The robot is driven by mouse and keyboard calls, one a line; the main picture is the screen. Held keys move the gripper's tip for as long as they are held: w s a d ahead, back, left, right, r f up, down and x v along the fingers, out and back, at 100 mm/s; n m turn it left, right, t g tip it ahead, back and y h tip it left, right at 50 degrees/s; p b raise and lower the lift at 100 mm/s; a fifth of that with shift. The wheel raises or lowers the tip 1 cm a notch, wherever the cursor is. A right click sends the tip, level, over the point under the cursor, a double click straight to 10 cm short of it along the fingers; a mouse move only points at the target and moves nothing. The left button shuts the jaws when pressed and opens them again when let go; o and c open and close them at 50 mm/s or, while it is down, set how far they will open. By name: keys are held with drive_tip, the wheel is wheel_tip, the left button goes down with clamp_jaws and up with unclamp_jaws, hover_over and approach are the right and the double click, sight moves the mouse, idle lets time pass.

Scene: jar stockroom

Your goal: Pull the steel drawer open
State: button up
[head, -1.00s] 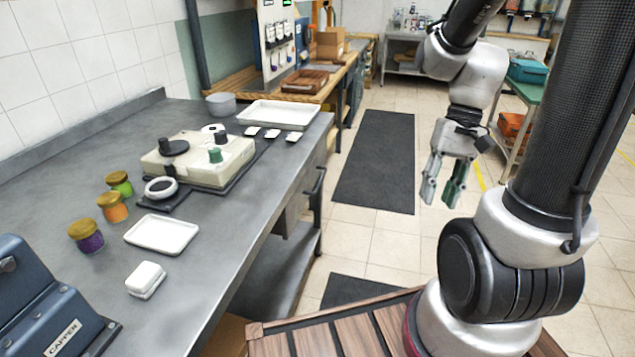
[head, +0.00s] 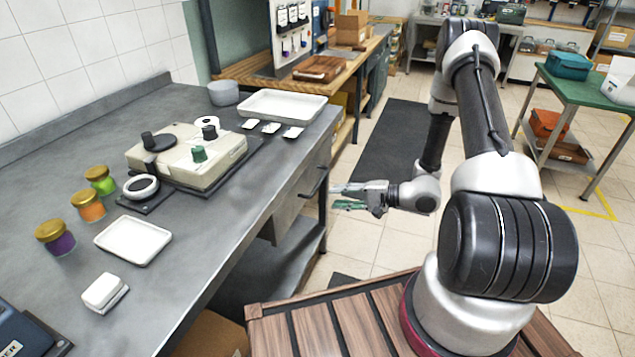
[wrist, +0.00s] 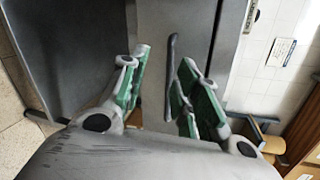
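The steel drawer (head: 291,206) sits under the right end of the grey steel workbench, and its front looks closed. Its dark bar handle (head: 316,184) stands out from the front. My gripper (head: 347,197) points left at the drawer, just right of the handle, with its fingers apart and nothing between them. In the wrist view the handle (wrist: 171,70) runs up the picture, beyond and between the two green-padded fingertips (wrist: 160,85) of my gripper. The handle appears apart from the pads.
The bench top (head: 222,235) holds a cream machine (head: 190,155), several lidded jars, white trays and a bowl. Below the drawer is an open lower shelf (head: 270,262). A green table (head: 585,98) stands at right. The floor between is clear, with dark mats.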

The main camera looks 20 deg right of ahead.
sight(317, 185)
drive_tip(key=w+a, duration=0.2)
drive_tip(key=w+a+n+t, duration=0.1)
drive_tip(key=w, duration=0.1)
drive_tip(key=w+a+n, duration=0.1)
drive_tip(key=w+a, duration=0.1)
drive_tip(key=w, duration=0.1)
drive_tip(key=shift+a+f, duration=0.25)
drive_tip(key=shift+a, duration=0.05)
clamp_jaws()
